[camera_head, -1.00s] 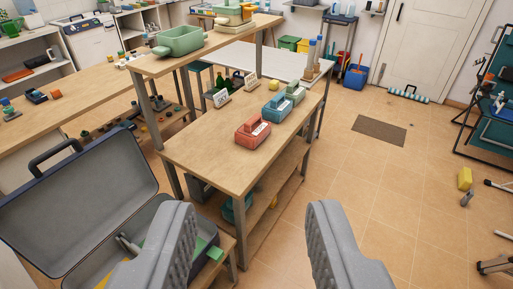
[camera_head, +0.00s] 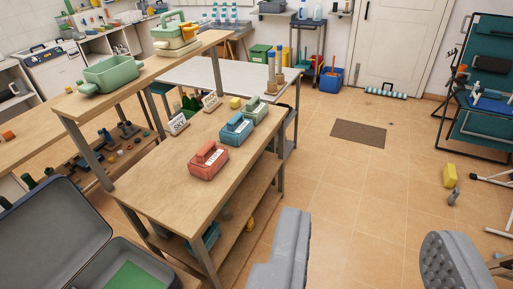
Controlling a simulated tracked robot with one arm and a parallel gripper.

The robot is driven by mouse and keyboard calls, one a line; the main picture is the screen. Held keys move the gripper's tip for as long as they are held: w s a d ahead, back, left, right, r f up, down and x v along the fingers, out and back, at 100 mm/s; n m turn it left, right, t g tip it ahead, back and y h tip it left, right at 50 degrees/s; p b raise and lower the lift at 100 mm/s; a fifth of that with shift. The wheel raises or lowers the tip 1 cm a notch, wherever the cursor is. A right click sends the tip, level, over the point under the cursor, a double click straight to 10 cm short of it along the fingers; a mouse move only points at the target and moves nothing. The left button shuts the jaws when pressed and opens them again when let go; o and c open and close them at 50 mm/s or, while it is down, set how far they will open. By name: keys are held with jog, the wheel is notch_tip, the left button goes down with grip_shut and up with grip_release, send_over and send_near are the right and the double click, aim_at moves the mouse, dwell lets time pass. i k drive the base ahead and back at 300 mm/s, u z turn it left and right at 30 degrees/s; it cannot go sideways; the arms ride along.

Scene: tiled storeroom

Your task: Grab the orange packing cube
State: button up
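A coral-red box (camera_head: 208,161) with a handle-like top and a white label sits on the wooden table's near part. It is the nearest match in colour to an orange packing cube; I cannot tell for sure that it is one. A blue box (camera_head: 236,130) and a pale green box (camera_head: 255,110) of like shape stand in a row behind it. My gripper (camera_head: 362,262) shows as two grey fingers set wide apart at the bottom right. It is open and empty, over the floor to the right of the table and apart from the boxes.
The wooden table (camera_head: 160,190) has lower shelves and a raised shelf with a green tub (camera_head: 112,74). An open grey case (camera_head: 60,235) lies at lower left. A yellow block (camera_head: 449,176) and a folding rack (camera_head: 485,90) are at right. Tiled floor between is mostly clear.

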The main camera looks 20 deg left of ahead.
aim_at(207, 161)
jog(key=z, duration=0.4)
jog(key=i, duration=1.25)
jog(key=u, duration=0.65)
jog(key=i, duration=0.65)
jog(key=u, duration=0.6)
